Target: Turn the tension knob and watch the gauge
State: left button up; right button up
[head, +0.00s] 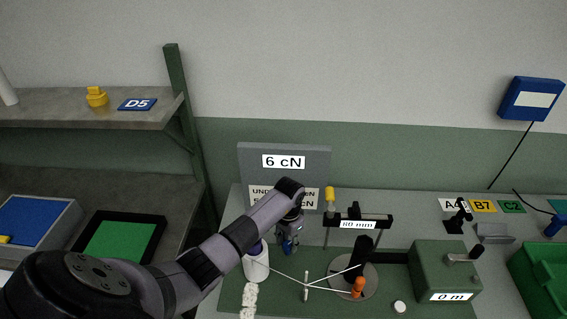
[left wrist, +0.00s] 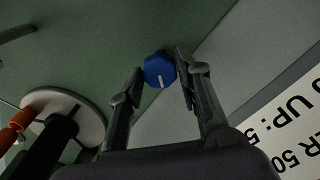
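The blue tension knob (left wrist: 159,70) with a white pointer line shows in the left wrist view, on the green plate. My left gripper (left wrist: 158,76) has its fingers apart on either side of it. The right-hand finger is very close to the knob; I cannot tell whether it touches. A small gap shows on the other side. In the head view, my left gripper (head: 288,246) points down in front of the grey gauge panel (head: 323,163), and mostly hides the knob. The gauge display (head: 284,162) reads 6 cN; the label below is partly covered by my arm. My right gripper is not in view.
A white yarn cone (head: 257,266) stands left of the gripper. A round disc with an orange peg (head: 358,287) and a green box with a crank (head: 446,268) are to the right. A green bin (head: 540,284) is at far right; shelves (head: 80,108) stand left.

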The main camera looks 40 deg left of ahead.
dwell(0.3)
pick_arm(q)
jog(key=shift+r, duration=2.95)
jog(key=o, duration=0.3)
jog(key=shift+o, duration=0.2)
notch_tip(320, 180, up, 6)
